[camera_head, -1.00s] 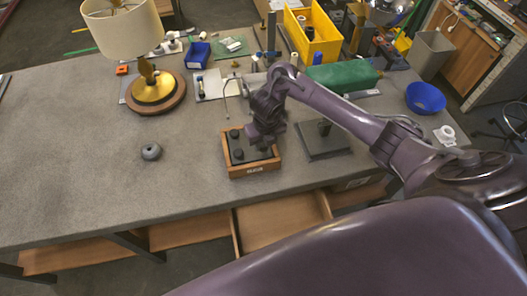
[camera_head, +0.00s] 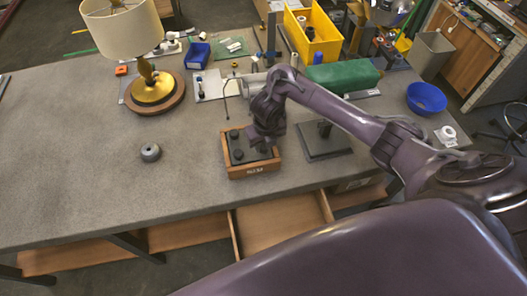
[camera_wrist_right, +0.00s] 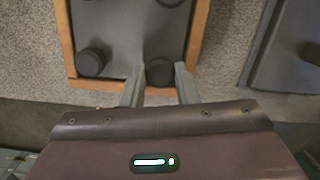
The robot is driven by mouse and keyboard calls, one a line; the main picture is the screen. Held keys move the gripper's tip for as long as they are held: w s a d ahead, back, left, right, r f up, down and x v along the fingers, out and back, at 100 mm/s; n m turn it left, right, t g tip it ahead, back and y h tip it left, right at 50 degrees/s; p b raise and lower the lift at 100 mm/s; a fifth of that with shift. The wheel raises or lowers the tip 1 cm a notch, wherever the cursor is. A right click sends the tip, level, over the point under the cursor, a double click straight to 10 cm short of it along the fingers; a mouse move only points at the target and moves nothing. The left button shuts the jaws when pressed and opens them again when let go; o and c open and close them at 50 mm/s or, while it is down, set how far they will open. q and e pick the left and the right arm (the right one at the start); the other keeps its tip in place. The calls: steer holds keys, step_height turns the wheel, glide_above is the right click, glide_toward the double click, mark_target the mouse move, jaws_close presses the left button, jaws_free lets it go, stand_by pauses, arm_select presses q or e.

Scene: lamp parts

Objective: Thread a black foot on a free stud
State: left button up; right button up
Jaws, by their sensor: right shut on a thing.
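My right gripper (camera_wrist_right: 160,82) is shut on a black foot (camera_wrist_right: 160,71), a short dark round piece between its two fingers. The held foot is at the front edge of a wooden tray (camera_head: 254,170) with a dark inside; I cannot tell whether it still touches the tray. Another black foot (camera_wrist_right: 92,62) sits in the tray's front left corner. In the head view, black feet show at the tray's left side (camera_head: 234,134), and my right gripper (camera_head: 265,142) hides part of its right side. No free stud can be made out. My left gripper is not in view.
A dark grey plate with an upright post (camera_head: 324,152) lies right of the tray. A grey round piece (camera_head: 150,153) stands alone on the left. A lamp (camera_head: 152,88), a yellow bin (camera_head: 313,38) and a blue bowl (camera_head: 426,98) stand farther back. The table's left is clear.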

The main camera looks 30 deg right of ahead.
steer(key=shift+f, duration=0.2)
stand_by(0.5)
steer(key=shift+o, duration=1.1)
steer(key=c, duration=0.4)
steer(key=shift+o, duration=0.2)
steer(key=shift+s+f, duration=0.2)
